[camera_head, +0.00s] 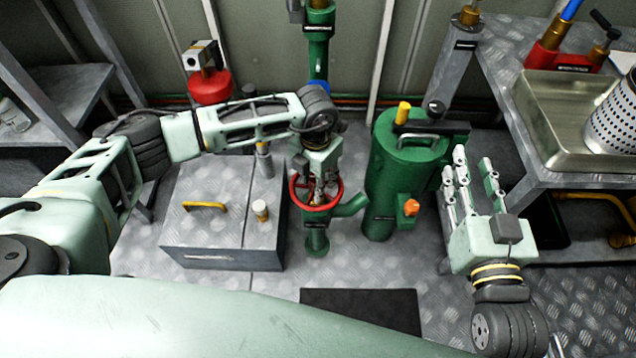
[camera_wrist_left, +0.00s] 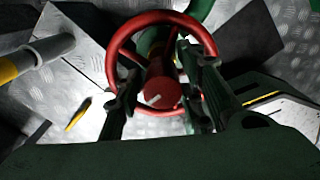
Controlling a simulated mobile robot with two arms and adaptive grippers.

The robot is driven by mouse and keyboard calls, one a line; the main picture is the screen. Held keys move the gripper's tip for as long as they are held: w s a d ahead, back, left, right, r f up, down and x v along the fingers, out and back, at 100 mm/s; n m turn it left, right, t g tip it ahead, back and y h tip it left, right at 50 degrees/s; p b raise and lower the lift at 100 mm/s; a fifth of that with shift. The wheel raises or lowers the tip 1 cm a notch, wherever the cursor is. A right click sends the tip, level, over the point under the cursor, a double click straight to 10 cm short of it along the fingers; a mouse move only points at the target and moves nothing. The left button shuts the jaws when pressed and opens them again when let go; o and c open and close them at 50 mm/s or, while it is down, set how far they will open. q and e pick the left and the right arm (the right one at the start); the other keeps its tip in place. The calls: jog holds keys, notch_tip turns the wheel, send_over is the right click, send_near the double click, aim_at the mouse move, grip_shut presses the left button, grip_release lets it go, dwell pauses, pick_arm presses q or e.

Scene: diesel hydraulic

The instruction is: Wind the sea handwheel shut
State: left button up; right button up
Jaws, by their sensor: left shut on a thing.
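The red sea handwheel (camera_head: 320,207) sits on top of a green valve body (camera_head: 316,240) near the middle of the head view. My left gripper (camera_head: 319,182) reaches down over it from above. In the left wrist view the handwheel (camera_wrist_left: 165,19) shows as a red ring with a round red hub (camera_wrist_left: 160,92) carrying a pale mark. The fingers of the left gripper (camera_wrist_left: 159,75) are closed in on either side of the hub, within the ring. The exact contact is partly hidden. My right gripper (camera_head: 469,172) is open and empty, fingers pointing up, right of the green cylinder.
A green cylinder (camera_head: 397,185) with an orange fitting stands just right of the wheel. A grey floor box (camera_head: 222,228) with a yellow handle is on the left. A bench with a metal tray (camera_head: 540,140) is at right. A dark mat (camera_head: 362,309) lies in front.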

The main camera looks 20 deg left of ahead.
pick_arm(q)
jog(key=shift+s+d, duration=0.1)
jog(key=shift+d, duration=0.05)
jog(key=c, duration=0.6)
jog(key=m, duration=0.3)
jog(key=shift+m, duration=0.3)
jog(key=m, duration=0.4)
jog(key=shift+d+m, duration=0.1)
jog(key=shift+m, duration=0.2)
jog(key=m, duration=0.6)
jog(key=shift+s, duration=0.1)
jog(key=m, duration=0.5)
jog(key=shift+f, duration=0.1)
jog(key=o, duration=1)
jog(key=shift+s, duration=0.1)
